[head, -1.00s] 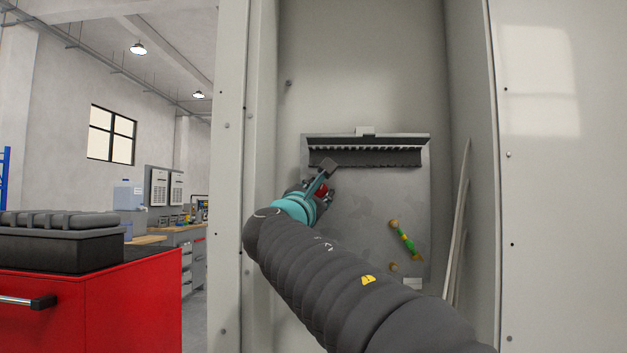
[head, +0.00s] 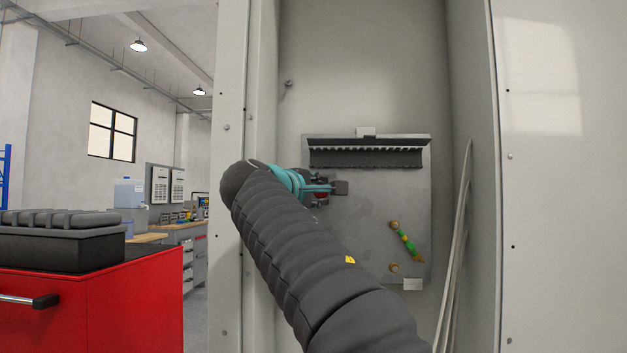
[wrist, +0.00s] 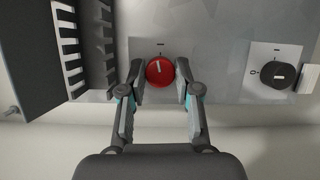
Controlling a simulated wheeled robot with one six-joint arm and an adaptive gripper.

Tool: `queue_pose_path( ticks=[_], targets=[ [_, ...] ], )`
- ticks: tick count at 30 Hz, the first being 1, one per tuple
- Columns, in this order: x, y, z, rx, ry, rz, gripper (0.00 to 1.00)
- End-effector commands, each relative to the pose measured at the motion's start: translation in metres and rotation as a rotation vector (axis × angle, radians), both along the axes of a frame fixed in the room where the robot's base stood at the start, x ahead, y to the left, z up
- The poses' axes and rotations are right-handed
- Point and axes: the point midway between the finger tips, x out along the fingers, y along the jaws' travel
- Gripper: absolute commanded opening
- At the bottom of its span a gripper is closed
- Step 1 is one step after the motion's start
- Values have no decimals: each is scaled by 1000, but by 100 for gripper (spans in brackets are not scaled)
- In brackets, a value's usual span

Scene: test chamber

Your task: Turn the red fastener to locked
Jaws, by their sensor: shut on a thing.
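The red fastener (wrist: 160,71) is a round red knob on a grey panel (wrist: 222,35). A white line on its face points almost straight up, toward a small dark mark on the panel above it. My gripper (wrist: 159,76) has one finger on each side of the knob and is shut on it.
A black knob (wrist: 278,75) on a white marked plate sits right of the fastener in the wrist view. A slotted dark duct (head: 365,158) runs above. A green-yellow part (head: 407,240) is lower right. Pale cabinet walls (head: 262,100) stand close at both sides.

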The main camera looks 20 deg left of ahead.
Motion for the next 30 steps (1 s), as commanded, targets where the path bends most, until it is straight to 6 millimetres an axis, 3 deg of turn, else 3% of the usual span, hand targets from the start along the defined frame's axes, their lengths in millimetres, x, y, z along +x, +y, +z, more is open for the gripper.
queue_pose_path(
  ticks=[12, 29, 30],
  targets=[
    [-1, -1, 3, 196, 43, 3, 0],
    [-1, -1, 4, 227, 49, 3, 0],
    [-1, -1, 4, 227, 49, 3, 35]
  ],
)
